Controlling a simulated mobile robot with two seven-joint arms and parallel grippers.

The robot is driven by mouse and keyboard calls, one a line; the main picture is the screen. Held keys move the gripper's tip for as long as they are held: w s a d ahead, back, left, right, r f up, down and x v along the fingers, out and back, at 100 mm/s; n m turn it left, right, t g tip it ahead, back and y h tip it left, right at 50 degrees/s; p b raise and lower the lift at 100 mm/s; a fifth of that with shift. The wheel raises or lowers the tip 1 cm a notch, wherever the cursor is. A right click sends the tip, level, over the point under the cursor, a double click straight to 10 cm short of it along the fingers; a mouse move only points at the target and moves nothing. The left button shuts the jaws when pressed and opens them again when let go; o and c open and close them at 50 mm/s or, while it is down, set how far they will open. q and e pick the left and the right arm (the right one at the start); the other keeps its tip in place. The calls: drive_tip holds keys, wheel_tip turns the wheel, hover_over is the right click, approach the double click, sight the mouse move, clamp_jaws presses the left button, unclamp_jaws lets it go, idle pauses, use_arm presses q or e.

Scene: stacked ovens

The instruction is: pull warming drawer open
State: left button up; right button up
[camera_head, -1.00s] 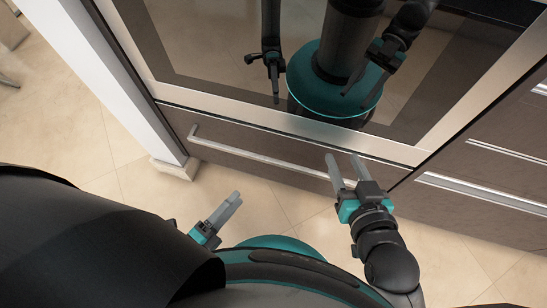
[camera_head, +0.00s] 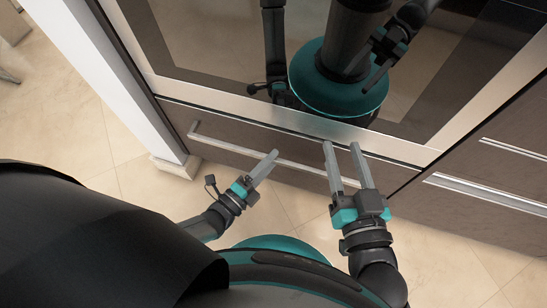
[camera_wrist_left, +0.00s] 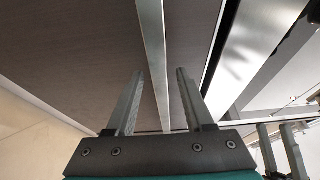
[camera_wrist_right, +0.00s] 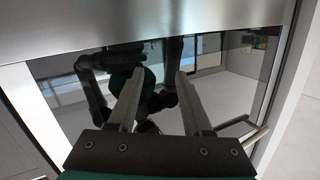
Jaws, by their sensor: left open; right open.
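The warming drawer (camera_head: 235,145) is a dark wood front with a long silver bar handle (camera_head: 215,144), below the glass oven door. Its front looks flush with the cabinet. My left gripper (camera_head: 273,154) is open near the middle of the handle. In the left wrist view the handle (camera_wrist_left: 152,45) runs between the open fingers (camera_wrist_left: 158,72); contact cannot be told. My right gripper (camera_head: 342,145) is open and empty, its fingers overlapping the handle's right end and the door's lower frame. In the right wrist view its fingers (camera_wrist_right: 160,72) point towards the glass.
The oven door glass (camera_head: 240,65) reflects my arms and body. A white wall edge (camera_head: 120,80) stands left of the cabinet. More drawers with a silver handle (camera_head: 490,193) are at the right. Clear tiled floor (camera_head: 125,185) lies in front.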

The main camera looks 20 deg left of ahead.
use_arm(q)
drive_tip(key=shift+x, duration=0.85)
drive_tip(key=shift+c, duration=0.4)
clamp_jaws()
idle(0.5)
